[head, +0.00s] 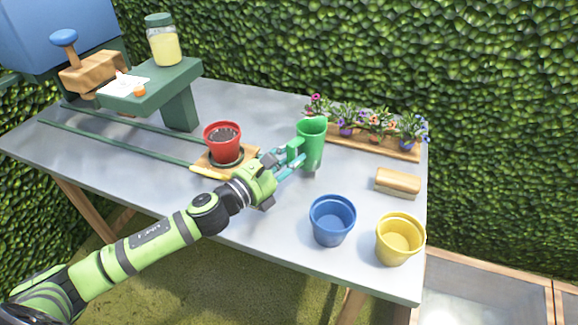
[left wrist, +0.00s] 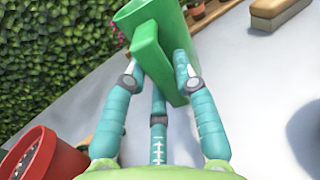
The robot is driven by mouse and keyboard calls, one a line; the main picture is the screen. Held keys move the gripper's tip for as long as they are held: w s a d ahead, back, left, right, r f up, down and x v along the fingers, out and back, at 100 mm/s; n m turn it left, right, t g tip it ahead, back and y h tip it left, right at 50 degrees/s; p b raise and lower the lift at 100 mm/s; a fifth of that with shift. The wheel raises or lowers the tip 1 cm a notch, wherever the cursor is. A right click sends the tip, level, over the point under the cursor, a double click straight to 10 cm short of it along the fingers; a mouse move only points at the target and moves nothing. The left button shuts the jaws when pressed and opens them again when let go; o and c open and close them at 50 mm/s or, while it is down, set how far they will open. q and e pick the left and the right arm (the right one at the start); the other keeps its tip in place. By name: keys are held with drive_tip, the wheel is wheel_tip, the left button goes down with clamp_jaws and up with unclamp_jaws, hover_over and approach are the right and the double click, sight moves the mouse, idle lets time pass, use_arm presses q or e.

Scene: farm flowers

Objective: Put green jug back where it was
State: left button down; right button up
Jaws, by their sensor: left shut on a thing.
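The green jug (head: 313,146) is on the right half of the grey table (head: 268,210), in front of the row of flowers. It looks upright in the head view; I cannot tell whether its base touches the table. My left gripper (head: 290,162) is shut on the jug's handle, at the jug's left side. The left wrist view shows the teal fingers (left wrist: 160,85) around the handle of the jug (left wrist: 150,35), with part of the jug's body hidden behind it. My right gripper is not in view.
A red pot (head: 223,146) with soil stands on a wooden board left of the jug. A blue pot (head: 332,222) and a yellow pot (head: 399,242) stand near the front right. A wooden block brush (head: 398,182) lies right. Potted flowers (head: 376,122) line the back edge.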

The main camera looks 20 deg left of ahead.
use_arm(q)
wheel_tip(320, 180, down, 3)
drive_tip(key=shift+r, duration=0.2)
drive_tip(key=shift+f+b, duration=0.1)
drive_tip(key=shift+b, duration=0.2)
drive_tip(key=c, duration=1)
unclamp_jaws()
